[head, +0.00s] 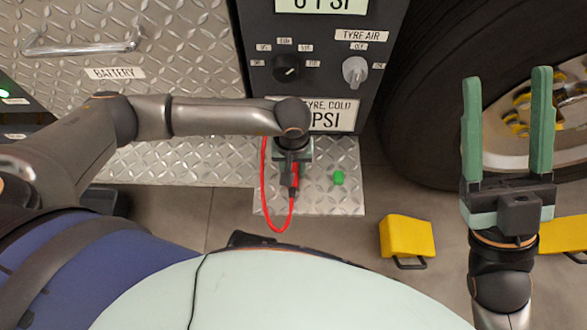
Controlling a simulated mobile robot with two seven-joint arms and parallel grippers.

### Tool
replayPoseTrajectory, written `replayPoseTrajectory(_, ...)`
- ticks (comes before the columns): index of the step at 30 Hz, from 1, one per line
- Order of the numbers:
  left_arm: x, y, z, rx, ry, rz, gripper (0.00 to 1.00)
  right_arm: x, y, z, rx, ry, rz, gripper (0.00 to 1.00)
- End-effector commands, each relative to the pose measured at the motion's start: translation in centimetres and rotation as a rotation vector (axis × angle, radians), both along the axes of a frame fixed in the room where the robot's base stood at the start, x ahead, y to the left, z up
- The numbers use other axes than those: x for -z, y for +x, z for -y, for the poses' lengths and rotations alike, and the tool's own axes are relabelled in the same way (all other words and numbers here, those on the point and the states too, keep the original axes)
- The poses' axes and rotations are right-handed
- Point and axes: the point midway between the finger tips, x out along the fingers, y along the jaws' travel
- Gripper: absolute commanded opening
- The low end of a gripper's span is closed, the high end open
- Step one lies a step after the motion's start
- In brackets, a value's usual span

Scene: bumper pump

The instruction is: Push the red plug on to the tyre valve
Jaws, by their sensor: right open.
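The red plug (294,174) hangs in front of the grey pump panel, with a dark end and a red hose (264,190) looping down beside it. My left gripper (293,158) points down right at the plug. Its fingers are mostly hidden under my wrist, so I cannot tell whether it grips the plug. My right gripper (507,78) is open and empty, its two green fingers pointing up the picture in front of the wheel (535,125). The big dark tyre (430,100) fills the upper right. I cannot make out the tyre valve on the wheel.
The pump panel (258,100) has a black knob (287,68) and a grey knob (355,71). A green button (338,177) sits on the metal step (337,203). Yellow chocks (407,235) (565,233) lie on the tiled floor. A drawer handle (82,46) is at upper left.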

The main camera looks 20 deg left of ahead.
Motion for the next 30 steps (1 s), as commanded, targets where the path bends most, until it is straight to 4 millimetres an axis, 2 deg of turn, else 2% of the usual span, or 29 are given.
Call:
replayPoseTrajectory(1,0.0,0.0,0.0,0.000,0.000,0.000,0.09,0.0,0.0,0.0,0.000,0.000,0.001,0.63)
replayPoseTrajectory(4,0.0,0.0,0.0,0.000,0.000,0.000,0.00,0.0,0.0,0.0,0.000,0.000,0.002,0.63)
replayPoseTrajectory(13,-0.5,0.0,0.0,0.000,0.000,0.001,0.00,-0.4,0.0,0.0,0.000,0.000,0.003,0.63)
replayPoseTrajectory(30,-3.9,0.0,0.0,0.000,-0.001,0.001,0.00,-2.7,0.0,0.0,0.000,0.000,0.003,0.63)
